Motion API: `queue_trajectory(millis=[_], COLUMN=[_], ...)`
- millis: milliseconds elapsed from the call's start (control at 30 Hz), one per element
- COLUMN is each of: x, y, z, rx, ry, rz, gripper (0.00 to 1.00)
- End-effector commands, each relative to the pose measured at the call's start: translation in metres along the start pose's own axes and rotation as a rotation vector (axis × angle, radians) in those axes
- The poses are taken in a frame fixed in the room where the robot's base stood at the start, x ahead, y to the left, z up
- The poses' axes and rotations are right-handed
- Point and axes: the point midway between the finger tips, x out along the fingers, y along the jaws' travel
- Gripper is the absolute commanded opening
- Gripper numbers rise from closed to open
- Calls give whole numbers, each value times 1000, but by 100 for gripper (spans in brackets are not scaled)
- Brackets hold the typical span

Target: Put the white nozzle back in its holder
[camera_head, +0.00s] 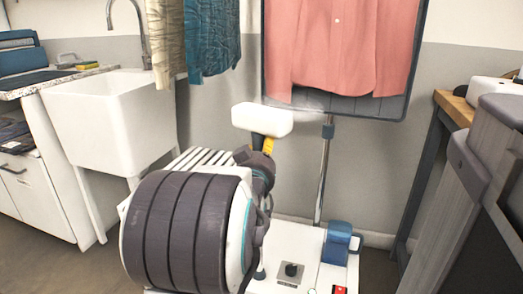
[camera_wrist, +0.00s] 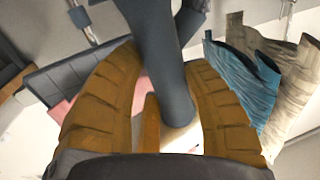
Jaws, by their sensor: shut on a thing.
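The white nozzle (camera_head: 262,119) is held up with its white head on top and a dark handle below. My gripper (camera_head: 266,147) is shut around the dark handle, just under the white head. In the wrist view the brown fingers of my gripper (camera_wrist: 160,110) press on both sides of the dark grey handle (camera_wrist: 177,95). A small blue-grey bracket (camera_head: 328,131), which looks like the holder, sits on the upright metal pole (camera_head: 323,180). The nozzle is to the left of the bracket and apart from it in the picture; the depth between them is unclear.
A pink shirt (camera_head: 340,45) hangs on a dark board behind the pole. A white steamer base (camera_head: 300,270) with a blue tank (camera_head: 338,242) stands on the floor. A white sink (camera_head: 110,115) is at left, a wooden-topped table (camera_head: 455,108) at right. Hanging clothes (camera_head: 211,35) are at upper left.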

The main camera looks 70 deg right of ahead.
Motion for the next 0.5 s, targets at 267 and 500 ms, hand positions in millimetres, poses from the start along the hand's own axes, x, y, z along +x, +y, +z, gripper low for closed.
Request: queue_trajectory(millis=[267, 500], x=[0, 0], y=[0, 0], z=[3, 7], rx=[0, 0], ry=[4, 5], rz=[0, 0], gripper=[7, 7])
